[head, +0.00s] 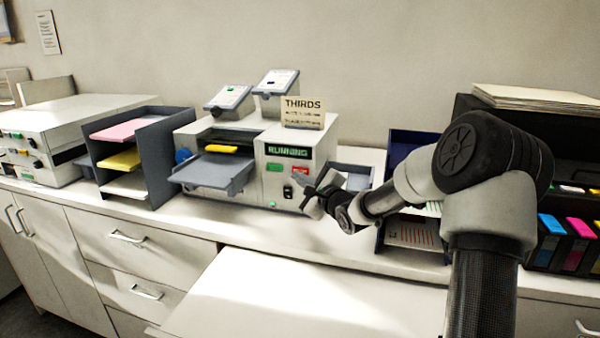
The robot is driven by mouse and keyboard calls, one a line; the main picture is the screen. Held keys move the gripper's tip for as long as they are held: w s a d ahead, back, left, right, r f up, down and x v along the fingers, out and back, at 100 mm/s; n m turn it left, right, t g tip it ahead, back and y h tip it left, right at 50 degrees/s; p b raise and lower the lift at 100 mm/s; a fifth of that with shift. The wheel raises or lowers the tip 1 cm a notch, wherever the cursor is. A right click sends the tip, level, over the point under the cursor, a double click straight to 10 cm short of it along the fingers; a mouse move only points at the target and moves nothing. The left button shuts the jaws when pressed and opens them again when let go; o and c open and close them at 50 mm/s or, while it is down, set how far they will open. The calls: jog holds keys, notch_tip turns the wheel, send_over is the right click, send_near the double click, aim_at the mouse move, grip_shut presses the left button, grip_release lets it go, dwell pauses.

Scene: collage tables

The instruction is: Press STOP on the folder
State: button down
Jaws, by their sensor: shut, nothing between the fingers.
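The folder (252,135) is a white and grey machine in the middle of the counter. Its display (288,152) reads RUNNING in green. Below the display are a green button (275,168) on the left and a red button (299,170) on the right, its lettering too small to read. A dark switch (288,191) sits lower on the same panel. My gripper (308,192) is shut and empty, in front of the panel's right side, close below the red button. I cannot tell whether it touches the panel.
A THIRDS sign (303,112) stands on the folder, and a grey tray (215,172) juts from its front left. A paper rack (150,160) stands left, another machine (40,140) farther left. Ink cartridges (567,240) are at right. A pale tabletop (290,295) lies in front.

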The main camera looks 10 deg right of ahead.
jog(key=shift+w, duration=0.1)
dwell(0.3)
jog(key=shift+w+d+p, duration=0.2)
jog(key=shift+w+p, duration=0.05)
jog(key=shift+p, duration=0.25)
jog(key=shift+w+d+p, duration=0.25)
jog(key=shift+w+p, duration=0.1)
jog(key=shift+w, duration=0.05)
dwell(0.4)
jog(key=shift+s+a, duration=0.1)
dwell(0.4)
jog(key=shift+s+a, duration=0.35)
jog(key=shift+s, duration=0.3)
jog(key=s, duration=0.1)
jog(key=s+a, duration=0.1)
jog(key=s, duration=0.1)
jog(key=s+a, duration=0.1)
jog(key=shift+s+a+p, duration=0.15)
jog(key=shift+a+p, duration=0.1)
jog(key=shift+p, duration=0.05)
